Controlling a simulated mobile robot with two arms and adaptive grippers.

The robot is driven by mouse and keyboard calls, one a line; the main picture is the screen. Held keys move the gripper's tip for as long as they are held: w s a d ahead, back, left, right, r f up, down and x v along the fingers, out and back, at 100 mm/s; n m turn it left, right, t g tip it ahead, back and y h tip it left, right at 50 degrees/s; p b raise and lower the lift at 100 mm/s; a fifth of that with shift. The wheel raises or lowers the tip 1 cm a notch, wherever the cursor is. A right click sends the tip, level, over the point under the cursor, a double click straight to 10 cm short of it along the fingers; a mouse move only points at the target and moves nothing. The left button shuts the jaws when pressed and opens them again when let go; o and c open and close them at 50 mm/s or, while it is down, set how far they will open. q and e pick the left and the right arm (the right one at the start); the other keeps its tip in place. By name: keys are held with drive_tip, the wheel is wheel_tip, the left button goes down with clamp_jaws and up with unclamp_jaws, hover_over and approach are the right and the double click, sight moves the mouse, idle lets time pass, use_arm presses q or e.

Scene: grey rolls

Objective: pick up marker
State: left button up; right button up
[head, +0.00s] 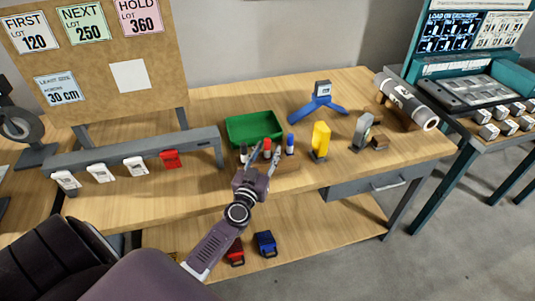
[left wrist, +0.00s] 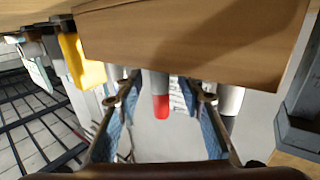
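Several markers stand in a wooden block (head: 287,166) near the bench's front edge. The red marker (head: 267,147) has a red end, and a blue-ended marker (head: 290,143) stands to its right. My left gripper (head: 260,159) is at the front of the block with its fingers apart. In the left wrist view, the open fingers (left wrist: 163,100) straddle the red-ended marker (left wrist: 160,105), with gaps on both sides. A dark-ended marker (left wrist: 230,100) is just beyond the right finger. The block (left wrist: 190,45) fills the top of that view. My right gripper is not in view.
A green tray (head: 232,133) lies behind the markers. A yellow object (head: 320,140) and a blue three-legged stand (head: 318,108) are to the right, with a large grey roll (head: 405,102) beyond. A grey rail (head: 140,152) with tags is at left.

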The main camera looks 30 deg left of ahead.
use_arm(q)
drive_tip(key=shift+w+a, duration=0.1)
drive_tip(key=shift+w, duration=0.15)
clamp_jaws()
drive_tip(key=shift+r, duration=0.1)
drive_tip(key=shift+r+p, duration=0.75)
drive_tip(key=shift+p, duration=0.05)
wheel_tip(320, 180, up, 18)
drive_tip(key=p, duration=1.7)
drive_tip(key=shift+r, duration=0.2)
